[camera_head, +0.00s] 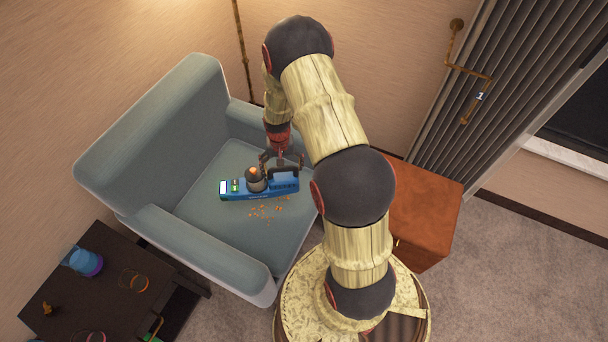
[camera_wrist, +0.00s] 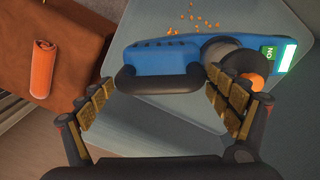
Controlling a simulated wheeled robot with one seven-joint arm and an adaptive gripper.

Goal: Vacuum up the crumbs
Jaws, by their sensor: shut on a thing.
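A blue handheld vacuum (camera_head: 262,188) is over the seat of the grey-blue armchair (camera_head: 245,232); whether it touches the cushion I cannot tell. My gripper (camera_head: 281,160) is above its right part. In the wrist view my gripper (camera_wrist: 158,82) has its fingers at the two ends of the vacuum's black handle (camera_wrist: 155,84), shut on it. The vacuum (camera_wrist: 165,57) shows a lit green panel reading ON, upside down, beside a bright white end. Small orange crumbs (camera_head: 266,212) lie scattered on the seat just in front of the vacuum; they also show in the wrist view (camera_wrist: 205,23).
A dark side table (camera_head: 110,285) with a blue-purple cup (camera_head: 85,262) and glasses stands at lower left. A reddish-brown cabinet (camera_head: 425,210) stands right of the armchair, with an orange rolled item (camera_wrist: 45,68) on it in the wrist view. The armchair's backrest and armrests border the seat.

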